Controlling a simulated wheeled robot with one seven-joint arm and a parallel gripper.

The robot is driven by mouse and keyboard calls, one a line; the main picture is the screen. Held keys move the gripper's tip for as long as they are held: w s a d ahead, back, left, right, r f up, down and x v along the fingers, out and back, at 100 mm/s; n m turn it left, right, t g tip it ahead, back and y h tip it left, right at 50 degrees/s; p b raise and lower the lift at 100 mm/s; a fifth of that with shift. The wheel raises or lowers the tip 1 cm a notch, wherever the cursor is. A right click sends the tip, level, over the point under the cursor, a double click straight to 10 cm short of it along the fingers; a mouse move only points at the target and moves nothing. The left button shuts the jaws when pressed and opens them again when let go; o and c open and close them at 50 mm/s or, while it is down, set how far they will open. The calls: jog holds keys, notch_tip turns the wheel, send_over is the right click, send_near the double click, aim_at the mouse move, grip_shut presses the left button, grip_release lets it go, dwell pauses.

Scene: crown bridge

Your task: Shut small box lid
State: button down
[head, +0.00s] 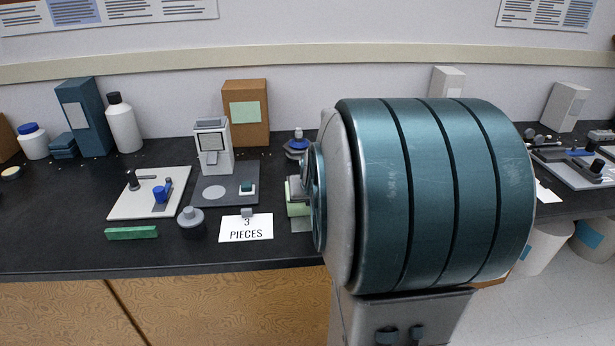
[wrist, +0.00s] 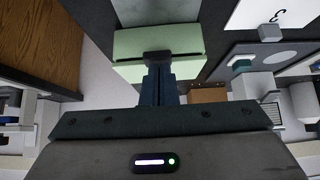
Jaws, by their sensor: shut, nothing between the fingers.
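The small pale green box (head: 299,210) stands near the front edge of the black bench in the head view, with its right side hidden behind my arm. In the wrist view, the pale green box (wrist: 190,40) fills the upper middle, with a seam or edge running across it. I cannot tell for sure how far the lid is open. My gripper (wrist: 158,58) is shut and empty, with its dark fingertips right in front of the green box and overlapping it in the picture; contact is unclear. My gripper is hidden behind my arm in the head view.
A "3 PIECES" card (head: 246,228) lies left of the box. A grey scale (head: 225,185), a round grey weight (head: 191,222), a white tray (head: 150,193) and a green bar (head: 131,233) are further left. A brown box (head: 246,113) stands behind.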

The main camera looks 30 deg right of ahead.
jog(key=shift+f, duration=0.2)
jog(key=shift+r, duration=0.1)
jog(key=w+d+r+p+v, duration=0.15)
jog(key=p+v, duration=0.35)
jog(key=v, duration=0.9)
jog(key=s+a+n+g+y+p, duration=0.1)
jog(key=s+a+p, duration=0.3)
jog(key=a, duration=0.5)
jog(key=s+a+n+g+y+p, duration=0.2)
jog(key=s+a, duration=0.4)
jog(key=a, duration=0.3)
jog(key=shift+a+r+n+g+p, duration=0.2)
jog(key=shift+a+n+g+p, duration=0.1)
jog(key=shift+n+g+p, duration=0.55)
